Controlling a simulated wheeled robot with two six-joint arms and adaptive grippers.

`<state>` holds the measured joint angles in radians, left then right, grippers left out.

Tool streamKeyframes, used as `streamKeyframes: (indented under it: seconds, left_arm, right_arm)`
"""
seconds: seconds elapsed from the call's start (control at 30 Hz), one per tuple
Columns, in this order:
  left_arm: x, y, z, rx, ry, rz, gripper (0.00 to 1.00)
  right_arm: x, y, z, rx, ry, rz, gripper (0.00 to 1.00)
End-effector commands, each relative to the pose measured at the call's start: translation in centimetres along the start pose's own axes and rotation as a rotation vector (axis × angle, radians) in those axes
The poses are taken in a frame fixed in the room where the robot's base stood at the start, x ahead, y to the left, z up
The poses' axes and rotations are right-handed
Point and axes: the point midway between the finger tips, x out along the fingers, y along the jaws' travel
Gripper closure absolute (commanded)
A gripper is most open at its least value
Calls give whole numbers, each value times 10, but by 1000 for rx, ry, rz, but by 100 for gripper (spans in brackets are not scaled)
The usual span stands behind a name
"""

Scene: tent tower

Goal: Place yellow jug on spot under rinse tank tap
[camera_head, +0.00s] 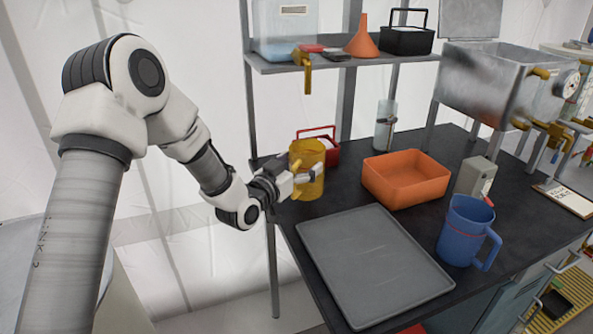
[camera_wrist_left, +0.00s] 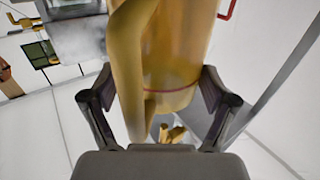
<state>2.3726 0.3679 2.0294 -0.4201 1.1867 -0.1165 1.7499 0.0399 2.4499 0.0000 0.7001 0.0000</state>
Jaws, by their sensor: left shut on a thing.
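The yellow jug (camera_head: 306,160) is see-through amber and looks upright over the left end of the dark bench. My left gripper (camera_head: 303,179) is shut on it from the left. In the left wrist view the jug (camera_wrist_left: 180,60) fills the space between the fingers, its thick handle (camera_wrist_left: 127,65) facing the camera. Whether its base touches the bench is unclear. A pale tank (camera_head: 285,32) with a yellow tap (camera_head: 307,75) stands on the shelf above the jug. A metal tank (camera_head: 490,80) with brass taps stands at the right. No marked spot is clearly visible. My right gripper is not in view.
Behind the jug is a red-handled container (camera_head: 331,150). An orange tray (camera_head: 405,180), a grey flat tray (camera_head: 370,262), a blue jug (camera_head: 463,230) and a grey box (camera_head: 474,177) are on the bench. A clear cylinder (camera_head: 385,125) stands at the back.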

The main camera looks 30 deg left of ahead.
Motion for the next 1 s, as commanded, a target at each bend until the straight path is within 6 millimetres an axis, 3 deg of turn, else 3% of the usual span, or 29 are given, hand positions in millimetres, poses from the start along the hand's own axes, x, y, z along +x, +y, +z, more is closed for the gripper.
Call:
streamKeyframes:
  seconds: [0.1,0.3,0.67,0.7,0.73,1.0]
  left_arm:
    - [1,-12,2,1,1,-1,52]
    - [1,-12,33,3,-1,1,52]
    - [1,-12,41,2,1,1,52]
    - [1,-12,40,2,0,1,8]
    - [1,-12,40,2,0,1,0]
    - [1,-12,39,2,0,1,0]
  right_arm:
    - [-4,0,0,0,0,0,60]
    - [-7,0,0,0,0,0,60]
    - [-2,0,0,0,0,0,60]
    - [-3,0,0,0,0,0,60]
    - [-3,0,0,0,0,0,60]
    - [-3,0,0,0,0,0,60]
